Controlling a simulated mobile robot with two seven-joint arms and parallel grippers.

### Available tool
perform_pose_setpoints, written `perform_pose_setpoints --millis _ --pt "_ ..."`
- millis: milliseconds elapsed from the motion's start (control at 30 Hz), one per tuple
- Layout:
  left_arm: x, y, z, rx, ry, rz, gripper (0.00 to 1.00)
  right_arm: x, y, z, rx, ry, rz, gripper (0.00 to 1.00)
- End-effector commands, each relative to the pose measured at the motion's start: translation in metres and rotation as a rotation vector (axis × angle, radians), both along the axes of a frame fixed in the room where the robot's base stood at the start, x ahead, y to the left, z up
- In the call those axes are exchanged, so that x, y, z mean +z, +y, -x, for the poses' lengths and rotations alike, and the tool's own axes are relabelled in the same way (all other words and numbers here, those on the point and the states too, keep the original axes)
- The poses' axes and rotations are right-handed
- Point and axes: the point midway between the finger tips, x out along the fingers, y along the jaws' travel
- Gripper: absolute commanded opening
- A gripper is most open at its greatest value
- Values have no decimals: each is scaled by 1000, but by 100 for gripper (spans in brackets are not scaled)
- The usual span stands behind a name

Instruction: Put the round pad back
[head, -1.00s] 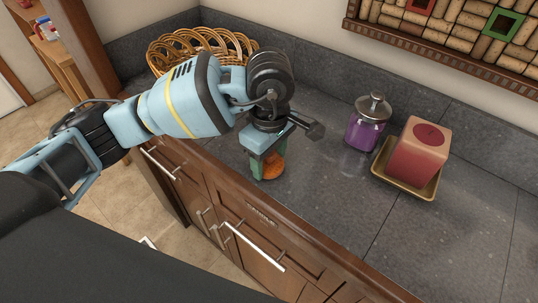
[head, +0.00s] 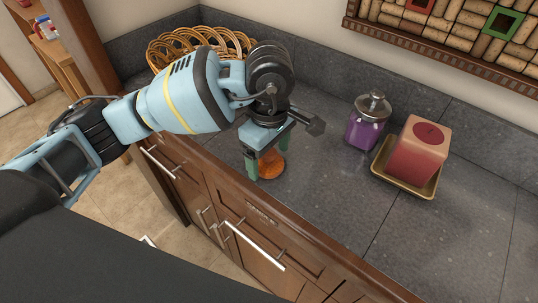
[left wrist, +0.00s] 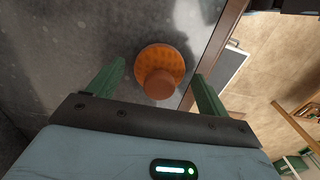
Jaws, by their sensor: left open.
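In the left wrist view the left gripper (left wrist: 160,72) is open, with a gap between each finger and the pad. The fingers hide part of the pad in the head view. My right gripper is not in view.
A purple jar with a metal lid (head: 366,124) and a red block candle (head: 416,154) on a gold tray (head: 434,187) stand to the right. A wicker basket (head: 165,52) is at the back left. The counter (head: 325,190) between pad and tray is clear.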

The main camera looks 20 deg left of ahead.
Motion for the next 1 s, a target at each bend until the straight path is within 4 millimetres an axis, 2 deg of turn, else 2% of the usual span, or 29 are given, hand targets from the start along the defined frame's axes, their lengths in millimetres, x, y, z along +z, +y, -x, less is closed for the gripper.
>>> perform_pose_setpoints --millis 300,500,700,1000 --pt "62 0 -1 0 -6 2 79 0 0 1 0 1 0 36" --pt "95 0 -1 -1 -3 0 79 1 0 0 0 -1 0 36" --pt "111 0 0 0 -1 0 79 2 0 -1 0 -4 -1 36" --pt "112 0 0 0 0 1 79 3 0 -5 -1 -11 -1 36"
